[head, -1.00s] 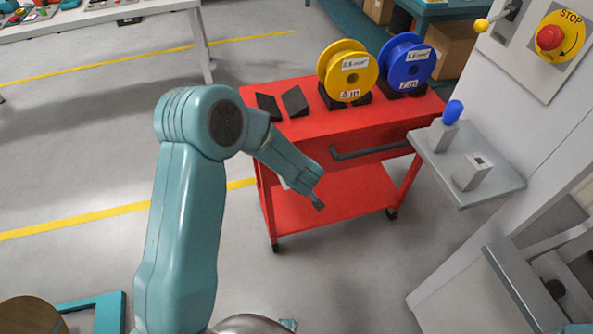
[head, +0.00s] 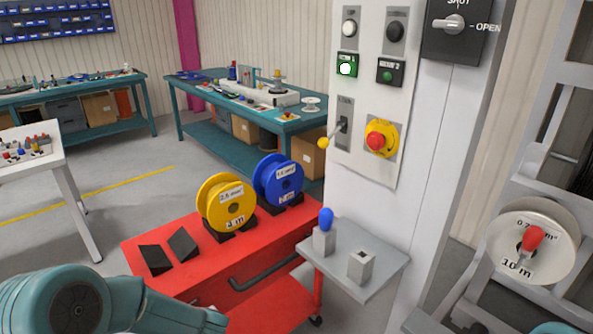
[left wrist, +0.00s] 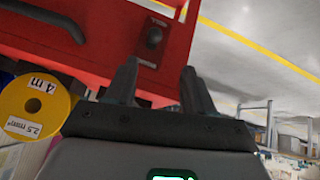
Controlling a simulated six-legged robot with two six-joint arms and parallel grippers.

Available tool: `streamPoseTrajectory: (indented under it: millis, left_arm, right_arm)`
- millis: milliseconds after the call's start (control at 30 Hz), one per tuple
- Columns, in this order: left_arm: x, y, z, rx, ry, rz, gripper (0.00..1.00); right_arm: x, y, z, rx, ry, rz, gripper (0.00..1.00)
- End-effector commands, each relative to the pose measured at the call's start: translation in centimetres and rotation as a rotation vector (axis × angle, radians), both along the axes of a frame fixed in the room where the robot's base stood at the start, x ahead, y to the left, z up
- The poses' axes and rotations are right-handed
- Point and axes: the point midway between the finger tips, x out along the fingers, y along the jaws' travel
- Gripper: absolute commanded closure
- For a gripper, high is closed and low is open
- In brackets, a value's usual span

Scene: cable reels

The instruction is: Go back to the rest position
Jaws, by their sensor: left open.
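My left arm shows at the lower left of the head view, but its gripper is out of that picture. In the left wrist view my left gripper (left wrist: 160,88) shows two dark fingers standing apart with nothing between them. Behind the fingers is the red cart (left wrist: 120,50), which also shows in the head view (head: 205,275). My right gripper is not in view.
On the cart stand a yellow reel (head: 222,200), a blue reel (head: 280,180) and two black wedges. A grey shelf (head: 375,285) holds a blue-knobbed part. A control panel (head: 370,100) rises behind it. A white reel (head: 530,240) hangs at right.

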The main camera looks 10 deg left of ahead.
Motion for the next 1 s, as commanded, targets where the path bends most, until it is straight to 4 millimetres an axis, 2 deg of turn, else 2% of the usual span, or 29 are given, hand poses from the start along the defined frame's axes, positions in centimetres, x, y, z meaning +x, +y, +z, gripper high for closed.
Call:
streamPoseTrajectory:
  millis: [67,133,200,267,300,400,533,600,700,1000]
  left_arm:
    - [-1.8,-0.3,-2.1,0.000,0.075,-0.022,0.47]
    - [-4.0,-1.6,-5.1,0.005,0.162,-0.148,0.47]
    - [-6.4,-4.1,-8.0,-0.032,0.228,-0.311,0.47]
    - [-8.9,-6.7,-10.1,-0.092,0.276,-0.449,0.47]
    - [-10.7,-8.6,-11.2,-0.141,0.306,-0.537,0.47]
    - [-15.4,-12.9,-12.8,-0.279,0.372,-0.730,0.47]
    - [-20.0,-16.8,-12.9,-0.423,0.432,-0.898,0.47]
    - [-21.2,-17.8,-12.5,-0.471,0.448,-0.943,0.47]
    - [-21.9,-18.3,-12.4,-0.517,0.464,-0.939,0.47]
    - [-21.8,-18.3,-12.4,-0.524,0.465,-0.913,0.47]
  right_arm:
    - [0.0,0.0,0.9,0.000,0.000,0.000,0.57]
    - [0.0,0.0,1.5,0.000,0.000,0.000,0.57]
    - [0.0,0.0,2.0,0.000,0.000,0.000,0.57]
    - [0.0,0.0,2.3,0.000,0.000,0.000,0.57]
    - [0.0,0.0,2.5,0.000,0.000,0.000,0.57]
    - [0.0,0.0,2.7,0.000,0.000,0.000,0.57]
    - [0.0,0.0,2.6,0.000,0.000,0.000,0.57]
    - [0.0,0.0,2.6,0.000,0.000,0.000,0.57]
    - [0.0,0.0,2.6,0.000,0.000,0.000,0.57]
    - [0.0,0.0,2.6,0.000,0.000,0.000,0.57]
